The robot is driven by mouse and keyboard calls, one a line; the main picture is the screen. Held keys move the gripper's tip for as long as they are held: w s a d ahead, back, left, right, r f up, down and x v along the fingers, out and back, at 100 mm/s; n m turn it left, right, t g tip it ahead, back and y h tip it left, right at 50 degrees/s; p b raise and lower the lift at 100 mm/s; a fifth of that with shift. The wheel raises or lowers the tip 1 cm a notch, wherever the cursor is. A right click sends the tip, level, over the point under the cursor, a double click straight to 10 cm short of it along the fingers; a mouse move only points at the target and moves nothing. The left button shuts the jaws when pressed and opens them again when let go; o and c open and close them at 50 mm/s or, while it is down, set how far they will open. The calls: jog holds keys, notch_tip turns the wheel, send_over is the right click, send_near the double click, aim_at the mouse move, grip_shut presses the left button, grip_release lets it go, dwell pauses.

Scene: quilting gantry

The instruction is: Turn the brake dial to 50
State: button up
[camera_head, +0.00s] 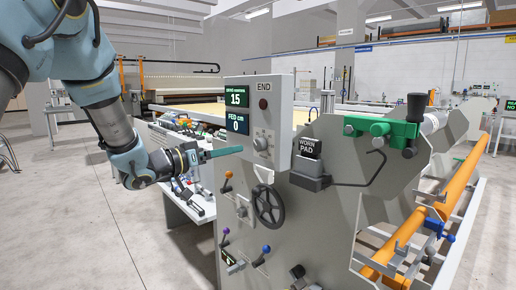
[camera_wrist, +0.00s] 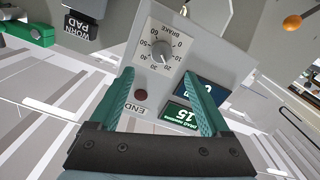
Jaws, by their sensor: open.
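The brake dial (camera_head: 261,143) is a small knob low on the grey END control box, with a white scale plate around it. In the wrist view the dial (camera_wrist: 160,51) shows upside down, with numbers around it; its pointer is too small to read surely. My gripper (camera_head: 224,152) is to the left of the dial in the head view, its green fingers pointing toward the box. In the wrist view my gripper (camera_wrist: 159,74) is open and empty, with the dial showing beyond and between the fingertips. The fingers appear apart from the dial.
The box carries a display reading 15 (camera_head: 236,98), a FED cm display reading 0 (camera_head: 237,123) and a red button (camera_head: 263,104). A black handwheel (camera_head: 268,206) and lever knobs lie below. A WORN PAD block (camera_head: 310,148) stands to the right.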

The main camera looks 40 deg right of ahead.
aim_at(257, 145)
jog(key=d+p, duration=0.3)
jog(key=d, duration=0.7)
jog(key=shift+s, duration=0.2)
jog(key=shift+c, duration=0.2)
grip_shut()
